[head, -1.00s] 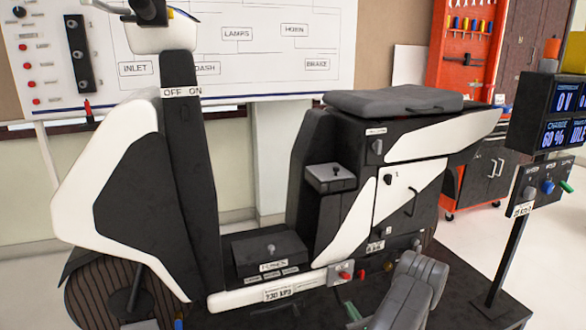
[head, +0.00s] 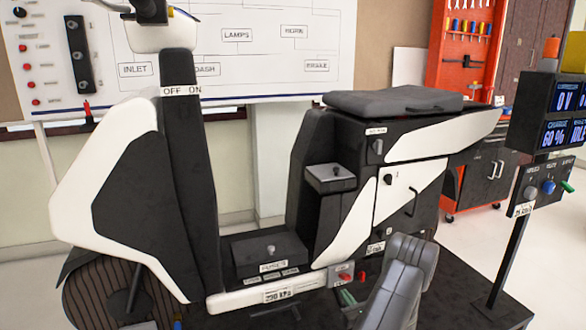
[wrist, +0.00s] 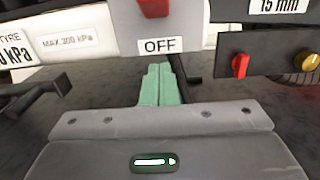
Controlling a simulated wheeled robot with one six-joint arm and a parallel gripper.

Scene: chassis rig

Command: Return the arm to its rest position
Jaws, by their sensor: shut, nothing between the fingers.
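My gripper (head: 346,298) is low at the front of the black and white scooter (head: 120,200) in the head view, beside my grey arm. In the wrist view my gripper (wrist: 158,72) shows as two green fingers closed together with nothing between them. The fingertips are just below a white label reading OFF (wrist: 160,46) on the scooter's lower edge. I cannot tell whether they touch anything. A red knob (wrist: 152,6) is above the label, and a red lever (wrist: 240,66) is to its right.
A display stand (head: 545,185) with lit screens is at the right. The fuse box (head: 268,255) sits on the scooter's floorboard. A black footpeg-like bar (wrist: 38,97) juts out at the left in the wrist view. An orange tool cabinet (head: 463,75) is behind.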

